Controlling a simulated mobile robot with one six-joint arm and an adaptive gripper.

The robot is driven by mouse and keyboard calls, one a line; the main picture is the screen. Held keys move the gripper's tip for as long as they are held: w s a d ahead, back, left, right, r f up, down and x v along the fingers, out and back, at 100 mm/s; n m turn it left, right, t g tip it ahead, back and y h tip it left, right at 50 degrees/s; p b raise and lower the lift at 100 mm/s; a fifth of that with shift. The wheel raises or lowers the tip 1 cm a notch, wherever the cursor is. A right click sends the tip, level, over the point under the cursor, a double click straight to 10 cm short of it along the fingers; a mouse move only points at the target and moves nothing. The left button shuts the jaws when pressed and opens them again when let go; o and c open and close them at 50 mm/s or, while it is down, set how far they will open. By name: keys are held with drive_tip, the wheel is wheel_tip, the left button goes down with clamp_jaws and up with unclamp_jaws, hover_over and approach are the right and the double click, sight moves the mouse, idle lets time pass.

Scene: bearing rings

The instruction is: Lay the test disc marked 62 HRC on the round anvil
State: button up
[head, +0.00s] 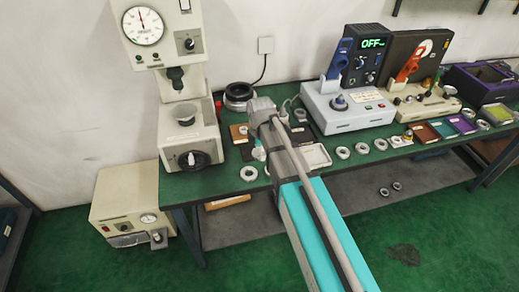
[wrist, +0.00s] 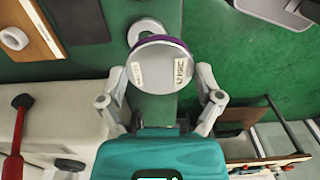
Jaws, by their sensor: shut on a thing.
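My gripper (wrist: 161,78) is shut on a round grey-white test disc (wrist: 158,62) with a purple rim, in the wrist view. One finger is at each side of the disc. Two small paper labels are on its face, turned and too small to read surely. In the head view my arm reaches over the table and largely hides the gripper. The round anvil (head: 185,113) is on the cream hardness tester (head: 190,140) at the left, under its dark indenter (head: 175,77). It looks empty and is left of my arm's end, apart from the held disc.
A dial gauge (head: 143,26) tops the tester. A dark ring (head: 239,93) stands right of it. A loose ring (head: 249,173) lies near the table's front edge. A blue-grey instrument (head: 345,108), several rings and coloured trays (head: 427,133) fill the right. A cream box (head: 125,210) is on the floor.

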idle(0.5)
drive_tip(key=shift+r, duration=0.15)
drive_tip(key=shift+w+a+f, duration=0.15)
drive_tip(key=shift+w+f, duration=0.15)
drive_tip(key=shift+w, duration=0.25)
drive_tip(key=w+a+f+b, duration=0.1)
drive_tip(key=w+f+b, duration=0.1)
drive_tip(key=w, duration=0.1)
drive_tip(key=w+a+f+b, duration=0.1)
drive_tip(key=w+f+b, duration=0.2)
drive_tip(key=w, duration=0.1)
drive_tip(key=w+a+f+b, duration=0.1)
drive_tip(key=w+f+b, duration=0.1)
drive_tip(key=w+b, duration=0.1)
drive_tip(key=shift+w+f, duration=0.4)
drive_tip(key=shift+w, duration=0.05)
drive_tip(key=shift+w+a+f+b, duration=0.15)
drive_tip(key=shift+w+f+b, duration=0.2)
